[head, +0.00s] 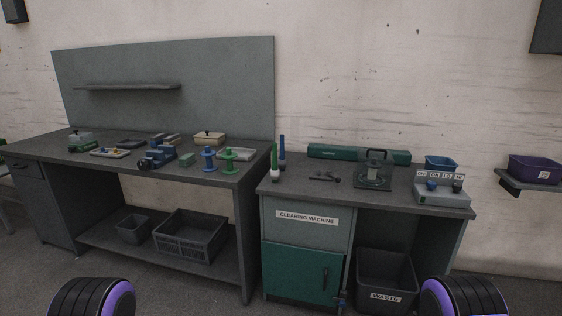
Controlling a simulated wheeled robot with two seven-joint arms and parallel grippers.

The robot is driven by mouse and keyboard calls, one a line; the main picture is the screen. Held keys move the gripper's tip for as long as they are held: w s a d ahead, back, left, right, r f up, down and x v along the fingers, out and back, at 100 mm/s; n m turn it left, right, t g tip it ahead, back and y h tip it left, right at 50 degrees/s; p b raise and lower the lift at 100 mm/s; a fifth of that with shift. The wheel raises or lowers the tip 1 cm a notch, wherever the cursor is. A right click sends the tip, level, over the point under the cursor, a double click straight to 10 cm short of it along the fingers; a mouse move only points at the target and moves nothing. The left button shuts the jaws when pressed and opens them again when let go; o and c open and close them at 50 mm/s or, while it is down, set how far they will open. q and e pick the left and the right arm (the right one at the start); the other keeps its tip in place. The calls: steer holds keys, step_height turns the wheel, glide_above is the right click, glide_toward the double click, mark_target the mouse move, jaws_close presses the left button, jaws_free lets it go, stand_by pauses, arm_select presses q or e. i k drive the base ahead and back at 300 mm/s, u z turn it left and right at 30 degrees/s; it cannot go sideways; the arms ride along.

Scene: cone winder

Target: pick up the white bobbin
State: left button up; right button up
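I cannot make out a white bobbin in the head view. A blue spool (208,160) and a green spool (230,160) stand upright at the right end of the left workbench (150,178). A slim green cone (274,162) and a slim blue cone (282,152) stand at the left end of the clearing machine's top. A small shallow tray (108,153) with small items lies on the left bench, its contents too small to tell. Neither of my grippers is in view; only rounded black and purple parts of mine show at the bottom edge.
A blue vise-like device (155,158) and small boxes sit on the left bench. A control box (443,191) stands at the right of the clearing machine (305,235). A waste bin (386,280) is underneath. A purple bin (534,169) sits on a wall shelf.

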mark_target(275, 172)
steer(key=u, duration=0.35)
steer(key=i, duration=1.2)
steer(key=z, duration=0.05)
